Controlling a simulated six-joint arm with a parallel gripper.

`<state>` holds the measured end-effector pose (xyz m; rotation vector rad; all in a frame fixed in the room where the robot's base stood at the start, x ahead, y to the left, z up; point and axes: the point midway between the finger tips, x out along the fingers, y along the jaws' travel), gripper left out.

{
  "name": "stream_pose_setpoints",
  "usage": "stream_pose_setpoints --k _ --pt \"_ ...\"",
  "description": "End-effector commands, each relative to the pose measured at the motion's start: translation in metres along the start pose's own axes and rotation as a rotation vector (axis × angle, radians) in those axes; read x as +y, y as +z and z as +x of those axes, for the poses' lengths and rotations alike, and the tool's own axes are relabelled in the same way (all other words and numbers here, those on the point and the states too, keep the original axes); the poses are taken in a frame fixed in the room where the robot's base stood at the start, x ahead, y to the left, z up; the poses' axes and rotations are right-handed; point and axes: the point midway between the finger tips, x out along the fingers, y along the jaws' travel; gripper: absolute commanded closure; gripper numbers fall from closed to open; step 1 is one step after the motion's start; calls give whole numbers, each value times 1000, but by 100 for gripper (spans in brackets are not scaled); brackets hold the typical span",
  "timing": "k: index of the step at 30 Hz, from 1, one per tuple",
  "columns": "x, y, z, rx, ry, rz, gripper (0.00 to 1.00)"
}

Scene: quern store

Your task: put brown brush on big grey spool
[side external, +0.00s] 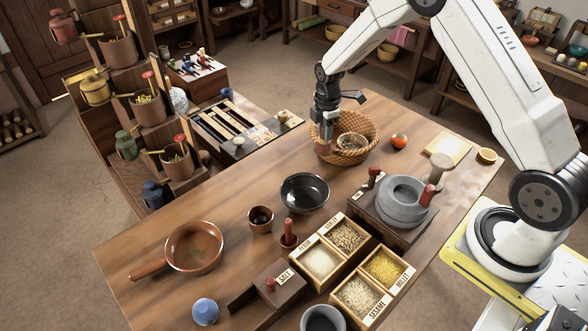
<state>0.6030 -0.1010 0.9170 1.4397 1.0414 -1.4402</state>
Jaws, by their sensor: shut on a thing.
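My gripper (326,136) points down over the left side of the wicker basket (366,150). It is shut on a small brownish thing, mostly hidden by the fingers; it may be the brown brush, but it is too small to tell. A grey-beige spool shape (441,162), with a wide round top, stands upright on the table at the right, beyond the stone quern, apart from my gripper. Its top looks bare.
The stone quern (404,199) with a red handle sits near the spool. A tomato (399,141) and a pale board (447,144) lie beyond it. A black bowl (305,192), grain boxes (345,236) and a copper pan (194,248) occupy the nearer table (130,250).

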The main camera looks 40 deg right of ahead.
Motion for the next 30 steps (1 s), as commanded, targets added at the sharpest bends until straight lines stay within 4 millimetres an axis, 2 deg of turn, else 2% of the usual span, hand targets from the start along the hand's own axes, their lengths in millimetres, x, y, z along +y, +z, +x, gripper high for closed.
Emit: stream_pose_setpoints --k 5,8,14,21,30 --pt "-5 19 -10 0 2 33 100" --pt "-11 36 -20 0 2 65 100" --pt "-33 83 -45 0 3 155 100" --pt "-74 138 -74 0 3 274 100" --pt "-138 191 -104 -1 3 425 100"
